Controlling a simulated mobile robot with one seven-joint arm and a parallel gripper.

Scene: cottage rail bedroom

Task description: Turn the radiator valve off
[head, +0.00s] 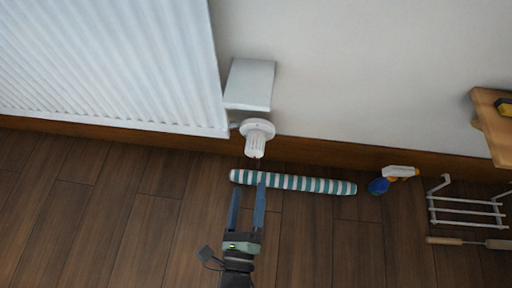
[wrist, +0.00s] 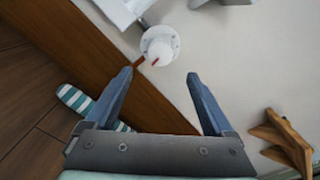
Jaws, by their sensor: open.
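The radiator valve (head: 257,137) is a white ribbed knob on a round white base, at the lower right corner of the white radiator (head: 110,65). In the wrist view the valve (wrist: 160,43) is near the top centre, with a small red mark on it. My gripper (head: 247,188) is open and empty, with two blue fingers pointing toward the valve. In the wrist view my gripper (wrist: 158,74) has its fingertips apart, and the valve lies beyond the gap between them. The fingers appear not to touch it.
A white box-like piece (head: 250,84) is just above the valve. A striped draught roll (head: 293,183) lies on the floor below it. A spray bottle (head: 392,179), a white rack (head: 468,208) and a wooden shelf (head: 492,122) are to the right. The floor at left is clear.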

